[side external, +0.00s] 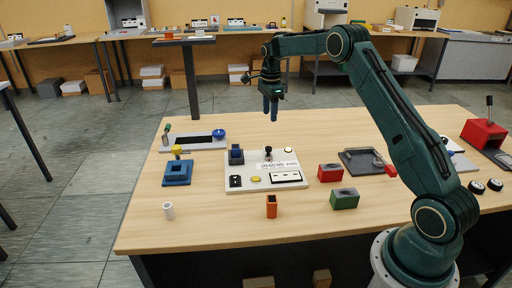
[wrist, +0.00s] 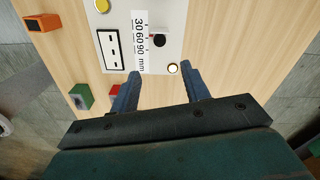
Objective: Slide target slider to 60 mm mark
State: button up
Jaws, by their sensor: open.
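A white panel (side external: 240,180) lies on the wooden table and carries a printed 30-60-90 mm scale (side external: 279,164). A black slider knob (side external: 268,150) stands just behind the scale. In the wrist view the knob (wrist: 159,40) is beside the scale (wrist: 140,42), around the 60 to 90 numerals; its exact reading is too small to tell. My gripper (side external: 270,112) hangs above the panel's far side, pointing down. In the wrist view its two blue fingers (wrist: 160,72) are apart and empty, and the knob shows just beyond the fingertips.
The table's front left is mostly clear.

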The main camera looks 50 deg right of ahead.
aim_at(269, 147)
notch_tip(269, 147, down, 14)
jog(key=shift+r, duration=0.1)
dwell(1.0)
jog(key=shift+c, duration=0.5)
